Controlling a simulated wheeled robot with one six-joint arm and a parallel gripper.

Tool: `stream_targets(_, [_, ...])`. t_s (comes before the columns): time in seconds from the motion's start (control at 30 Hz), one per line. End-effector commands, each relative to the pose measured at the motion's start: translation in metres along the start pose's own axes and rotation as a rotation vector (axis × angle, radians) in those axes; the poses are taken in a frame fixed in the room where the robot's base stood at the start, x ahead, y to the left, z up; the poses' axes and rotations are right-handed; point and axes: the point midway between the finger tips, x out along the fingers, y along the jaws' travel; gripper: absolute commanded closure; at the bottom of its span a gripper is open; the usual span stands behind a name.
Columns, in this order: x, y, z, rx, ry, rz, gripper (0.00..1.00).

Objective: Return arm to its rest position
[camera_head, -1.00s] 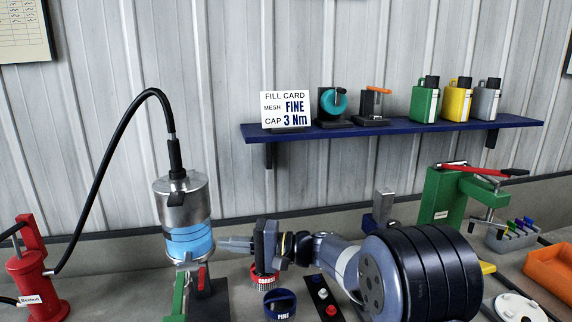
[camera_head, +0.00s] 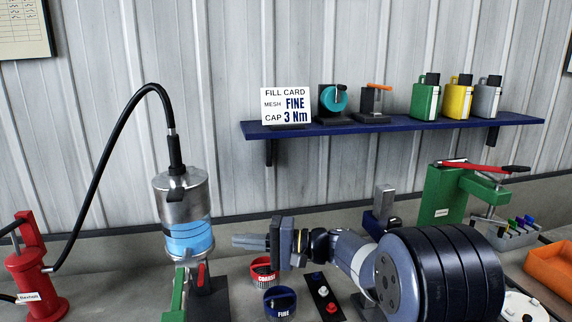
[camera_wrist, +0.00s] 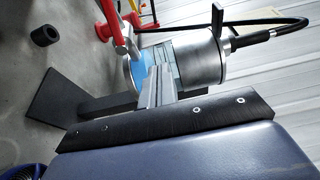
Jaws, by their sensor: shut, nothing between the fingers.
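My gripper (camera_head: 236,241) is shut and empty, pointing left toward the metal column (camera_head: 183,212) with its blue lower band. A gap shows between the fingertips and the column in the head view. In the wrist view, my gripper (camera_wrist: 158,80) reaches toward the column (camera_wrist: 200,62), which lies sideways there; whether they touch there I cannot tell. A black hose runs from the column's top to the red pump (camera_head: 33,280). My arm extends from the right, low over the bench.
The red COARSE cup (camera_head: 264,272) and blue FINE cup (camera_head: 281,303) stand below my gripper. A black strip with buttons (camera_head: 323,296) lies beside them. A green press (camera_head: 450,195) and orange tray (camera_head: 553,266) are at right. A blue shelf (camera_head: 400,126) hangs above.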

Motion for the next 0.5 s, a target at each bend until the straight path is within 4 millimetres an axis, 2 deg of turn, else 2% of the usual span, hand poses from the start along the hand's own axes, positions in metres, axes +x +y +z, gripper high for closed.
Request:
stream_targets(0.37, [0.075,-0.002,0.001,-0.003,-0.005,0.0,1.0])
stream_targets(0.4, [0.074,0.005,-0.001,-0.015,-0.001,-0.004,1.0])
stream_targets(0.5, [0.074,0.008,-0.003,-0.05,-0.001,-0.017,1.0])
